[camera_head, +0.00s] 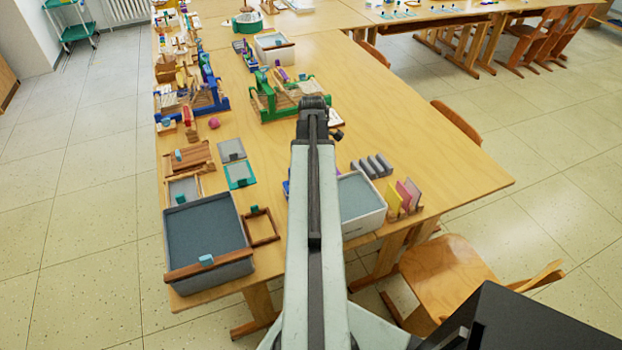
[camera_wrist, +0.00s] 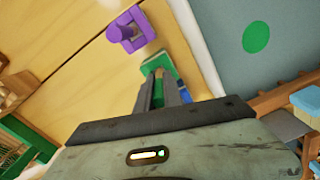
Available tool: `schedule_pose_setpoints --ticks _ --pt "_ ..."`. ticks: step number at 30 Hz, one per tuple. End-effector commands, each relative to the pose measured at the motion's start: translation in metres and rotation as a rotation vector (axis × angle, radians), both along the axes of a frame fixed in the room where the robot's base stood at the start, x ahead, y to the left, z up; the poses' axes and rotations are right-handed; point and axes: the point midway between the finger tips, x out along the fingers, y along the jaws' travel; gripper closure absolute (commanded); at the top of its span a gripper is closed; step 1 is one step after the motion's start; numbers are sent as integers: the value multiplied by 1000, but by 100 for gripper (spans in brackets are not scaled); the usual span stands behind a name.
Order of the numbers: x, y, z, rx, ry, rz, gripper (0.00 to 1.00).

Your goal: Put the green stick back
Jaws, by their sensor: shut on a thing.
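In the wrist view my gripper (camera_wrist: 159,88) is shut on a green piece, the green stick (camera_wrist: 158,64). Its broad green end shows beyond the fingertips, and the rest is between or behind the fingers. A small blue part shows close behind, beside the right finger. In the head view my arm runs up the middle over the table, and the fingertips and stick are hidden behind its end. I cannot tell whether the stick touches the table.
A purple piece (camera_wrist: 131,31) stands just beyond the stick. A grey-blue panel with a green dot (camera_wrist: 256,37) lies right of it. In the head view a green loom (camera_head: 262,103), a grey tray (camera_head: 210,277) and a white tray (camera_head: 365,228) stand on the table (camera_head: 400,125). Its right side is largely clear.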

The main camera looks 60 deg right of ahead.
Motion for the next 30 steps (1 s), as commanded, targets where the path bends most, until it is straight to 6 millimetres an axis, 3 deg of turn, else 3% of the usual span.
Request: schedule_pose_setpoints --ticks 1,11,12,14,15,25,30 --pt "0 0 -11 0 0 0 100" --pt "0 0 -10 0 0 1 100" --pt "0 0 -10 0 0 1 86" --pt "0 0 -9 0 0 1 69" --pt "1 0 -9 0 0 1 67" --pt "1 1 -7 0 0 2 67" --pt "1 1 10 0 0 2 67"
